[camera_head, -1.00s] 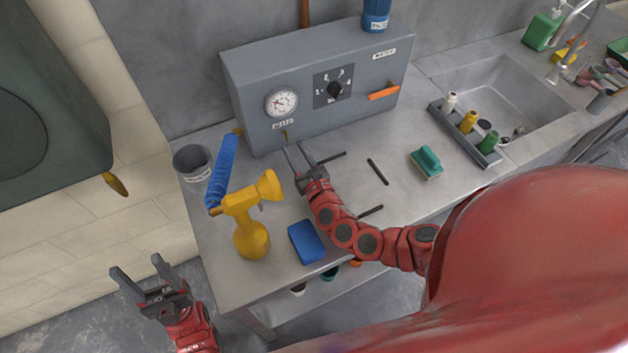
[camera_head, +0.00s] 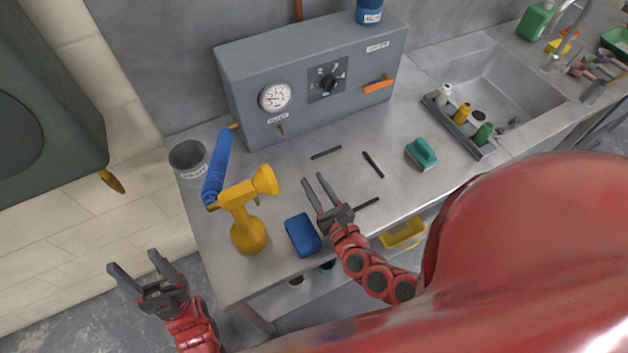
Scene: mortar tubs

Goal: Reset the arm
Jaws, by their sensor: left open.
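My right arm's gripper (camera_head: 320,194) is above the grey counter, with its two dark fingers pointing toward the control box; the fingers are apart and nothing is between them. It is just right of the blue sponge (camera_head: 302,235). My left gripper (camera_head: 132,268) is open and empty, out past the counter's left edge and above the floor. Part of the right arm is hidden behind my red body.
A grey box (camera_head: 340,110) with gauge and dial stands at the back. A yellow spray bottle (camera_head: 248,230), a blue roller (camera_head: 218,168) and a grey cup (camera_head: 188,158) are at left.

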